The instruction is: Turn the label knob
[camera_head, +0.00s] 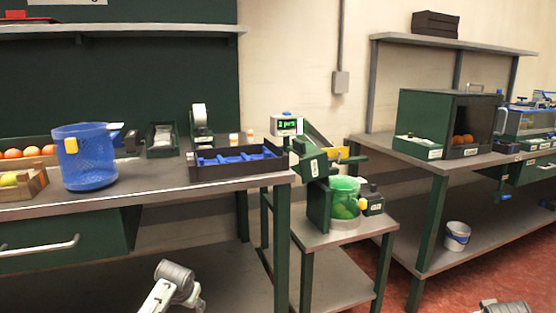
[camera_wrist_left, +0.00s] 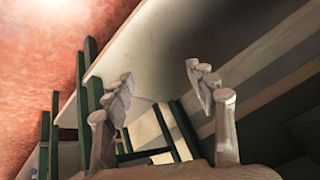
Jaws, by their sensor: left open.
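I cannot make out the label knob for certain in either view. A small device with a white roll (camera_head: 199,117), possibly a label dispenser, stands at the back of the left bench. A small display with green characters (camera_head: 287,125) stands right of the bench's end, above a green sorting machine (camera_head: 317,165). My left gripper (camera_wrist_left: 158,82) shows in the left wrist view, its fingers spread with nothing between them. In the head view, part of my left arm shows low in front of the bench, away from these devices. My right gripper is not in view.
The left bench (camera_head: 150,190) holds a blue basket (camera_head: 88,160), a crate of oranges (camera_head: 30,152) and a dark tray with blue dividers (camera_head: 235,163). A green container (camera_head: 344,197) stands on a low stand (camera_head: 330,237). A right bench (camera_head: 430,162) carries a dark box (camera_head: 450,117). A white bucket (camera_head: 456,236) sits below.

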